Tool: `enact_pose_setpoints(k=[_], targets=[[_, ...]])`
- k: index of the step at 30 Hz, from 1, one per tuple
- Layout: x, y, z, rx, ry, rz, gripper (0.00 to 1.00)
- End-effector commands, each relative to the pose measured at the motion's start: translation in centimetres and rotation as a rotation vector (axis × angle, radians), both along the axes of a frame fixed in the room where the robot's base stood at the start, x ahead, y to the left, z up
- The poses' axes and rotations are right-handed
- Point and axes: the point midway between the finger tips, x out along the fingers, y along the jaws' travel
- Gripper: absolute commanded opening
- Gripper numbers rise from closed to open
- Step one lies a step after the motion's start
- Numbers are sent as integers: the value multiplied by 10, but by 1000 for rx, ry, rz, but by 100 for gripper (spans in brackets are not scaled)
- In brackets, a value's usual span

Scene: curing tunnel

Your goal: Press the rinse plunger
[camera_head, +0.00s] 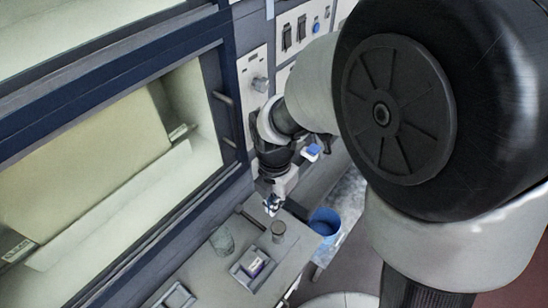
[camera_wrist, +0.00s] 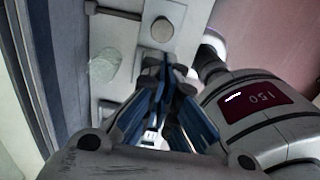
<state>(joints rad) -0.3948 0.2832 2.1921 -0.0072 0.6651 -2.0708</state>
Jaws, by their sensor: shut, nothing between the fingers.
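My gripper (camera_head: 272,207) points down over the grey ledge, in front of the tunnel wall. In the wrist view its blue-sided fingers (camera_wrist: 168,65) come together with nothing between them. A short round grey-brown cylinder (camera_head: 278,230) stands on the ledge just below and beside the fingertips. A round-topped piece (camera_wrist: 162,30) shows just beyond the fingertips in the wrist view. A blue-topped piece (camera_head: 312,150) sits by the wall behind the gripper. No label tells which of these is the rinse plunger. I cannot tell whether the fingertips touch anything.
A clear glass (camera_head: 222,240) stands left of the cylinder. A small tray (camera_head: 240,275) holds a little item. A blue bucket (camera_head: 325,222) stands at right. The tunnel window (camera_head: 100,170) fills the left.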

Motion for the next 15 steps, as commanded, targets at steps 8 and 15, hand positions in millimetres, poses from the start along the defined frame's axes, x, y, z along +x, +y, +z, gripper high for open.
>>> enact_pose_setpoints(k=[8, 15], targets=[[-1, 1, 3, -1, -2, 0, 0], [-1, 1, 2, -1, -2, 0, 0]])
